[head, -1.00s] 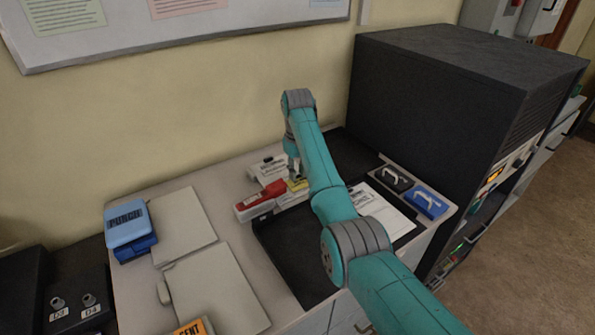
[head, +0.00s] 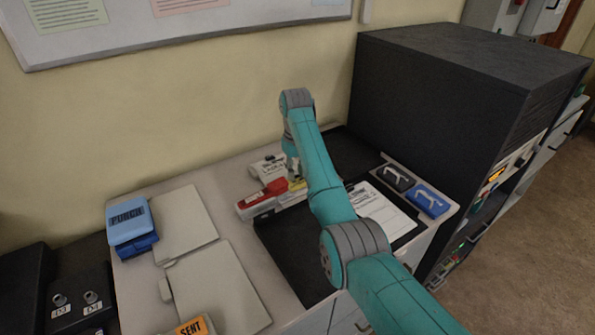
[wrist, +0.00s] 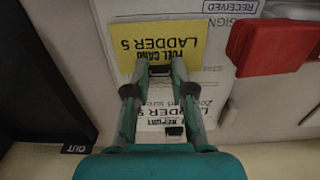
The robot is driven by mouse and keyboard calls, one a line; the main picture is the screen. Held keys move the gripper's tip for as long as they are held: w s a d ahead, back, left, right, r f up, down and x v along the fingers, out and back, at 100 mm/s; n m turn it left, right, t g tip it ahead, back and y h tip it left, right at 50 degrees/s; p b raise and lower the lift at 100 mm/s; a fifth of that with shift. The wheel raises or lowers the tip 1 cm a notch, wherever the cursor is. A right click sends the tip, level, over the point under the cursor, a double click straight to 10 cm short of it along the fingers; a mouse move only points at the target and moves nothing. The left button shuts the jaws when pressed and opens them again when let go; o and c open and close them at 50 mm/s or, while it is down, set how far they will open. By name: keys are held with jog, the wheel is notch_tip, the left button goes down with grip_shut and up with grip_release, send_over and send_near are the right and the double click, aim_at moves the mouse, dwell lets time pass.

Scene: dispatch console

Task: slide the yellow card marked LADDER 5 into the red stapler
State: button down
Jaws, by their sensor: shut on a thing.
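The yellow card (wrist: 160,42) reads FUEL CARD LADDER 5, upside down in the wrist view. My gripper (wrist: 160,72) is shut on its near edge. In the head view a small yellow part of the card (head: 297,185) shows beside my wrist. The red stapler (wrist: 272,42) lies to the right of the card in the wrist view, with a small gap between them. In the head view the stapler (head: 268,192) is just left of my gripper. The arm hides part of this area.
White printed papers (wrist: 212,85) lie under the card. A black tray (head: 283,245) lies beside the stapler. A clipboard sheet (head: 385,207) and two handled blocks, black (head: 396,177) and blue (head: 430,200), are to the right. A blue PURCH box (head: 128,220) stands left.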

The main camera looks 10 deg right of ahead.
aim_at(282, 177)
jog(key=shift+s+a+f, duration=0.1)
jog(key=shift+s+a, duration=0.15)
jog(key=shift+a, duration=0.55)
jog(key=shift+s+a, duration=0.3)
jog(key=shift+a, duration=0.5)
jog(key=shift+s+a+f, duration=0.1)
jog(key=shift+s+a, duration=0.15)
jog(key=shift+a, duration=0.55)
dwell(1.3)
jog(key=c, duration=0.9)
grip_release()
jog(key=shift+o, duration=0.2)
jog(key=o, duration=0.5)
jog(key=shift+r, duration=0.1)
